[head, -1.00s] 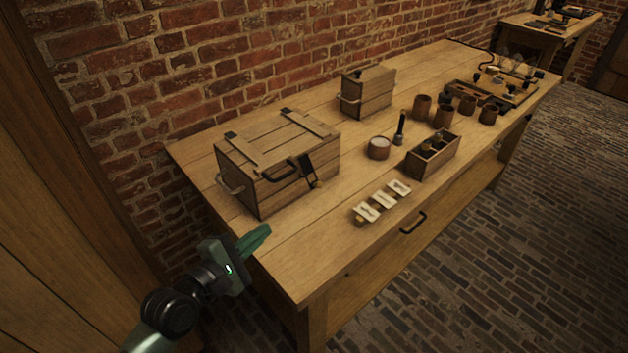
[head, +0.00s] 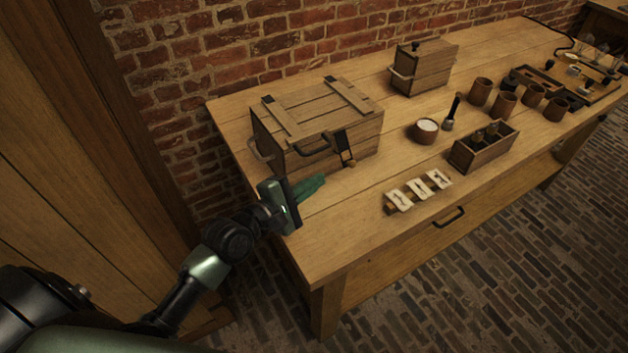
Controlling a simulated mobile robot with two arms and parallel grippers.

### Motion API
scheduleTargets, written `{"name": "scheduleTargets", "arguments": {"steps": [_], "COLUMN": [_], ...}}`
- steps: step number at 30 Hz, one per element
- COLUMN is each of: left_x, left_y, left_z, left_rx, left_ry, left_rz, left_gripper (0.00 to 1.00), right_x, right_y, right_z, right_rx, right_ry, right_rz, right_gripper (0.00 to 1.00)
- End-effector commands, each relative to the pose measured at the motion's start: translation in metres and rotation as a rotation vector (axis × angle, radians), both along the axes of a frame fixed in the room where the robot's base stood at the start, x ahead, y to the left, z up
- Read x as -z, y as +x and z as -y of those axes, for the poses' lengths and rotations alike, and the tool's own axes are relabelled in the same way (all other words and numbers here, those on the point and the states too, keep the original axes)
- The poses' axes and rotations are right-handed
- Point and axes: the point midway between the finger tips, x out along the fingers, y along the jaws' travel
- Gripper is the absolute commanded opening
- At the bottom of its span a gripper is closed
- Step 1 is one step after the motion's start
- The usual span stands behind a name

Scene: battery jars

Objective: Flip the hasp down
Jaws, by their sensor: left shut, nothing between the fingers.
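A wooden chest (head: 268,138) with a closed slatted lid stands on the workbench (head: 350,230) near its left end. The dark metal hasp (head: 341,139) is on the chest's front, right of a dark handle (head: 314,151). A small brass-coloured piece (head: 349,163) sits at the hasp's lower end; I cannot tell how the two join or the hasp's exact angle. My left gripper (head: 312,186) is shut and empty, its green fingers together. It is in front of the chest, below and left of the hasp, apart from it. My right gripper is not in view.
White cards (head: 418,189) lie near the front edge. A bowl of white stuff (head: 427,130), a dark-handled tool (head: 452,112), an open box (head: 483,151) and several brown cups (head: 505,102) stand to the right. A smaller wooden box (head: 423,70) stands behind. A brick wall runs along the back.

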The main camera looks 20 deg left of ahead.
Motion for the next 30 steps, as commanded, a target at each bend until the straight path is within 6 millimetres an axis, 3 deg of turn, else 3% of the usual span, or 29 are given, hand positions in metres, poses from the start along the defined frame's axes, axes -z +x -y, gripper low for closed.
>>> {"name": "scheduleTargets", "arguments": {"steps": [6, 12, 30], "left_x": [0.006, 0.011, 0.011], "left_y": [0.039, 0.060, 0.069], "left_z": [0.014, 0.022, 0.025], "left_rx": [0.000, -0.001, -0.001], "left_ry": [-0.002, 0.000, -0.013], "left_rz": [0.002, 0.001, -0.009], "left_gripper": [0.00, 0.00, 0.00], "right_x": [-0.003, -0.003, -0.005], "right_y": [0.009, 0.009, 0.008], "right_z": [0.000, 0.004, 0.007], "right_rx": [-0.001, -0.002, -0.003], "right_ry": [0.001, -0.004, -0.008], "right_rz": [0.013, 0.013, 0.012], "right_gripper": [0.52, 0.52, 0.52]}}
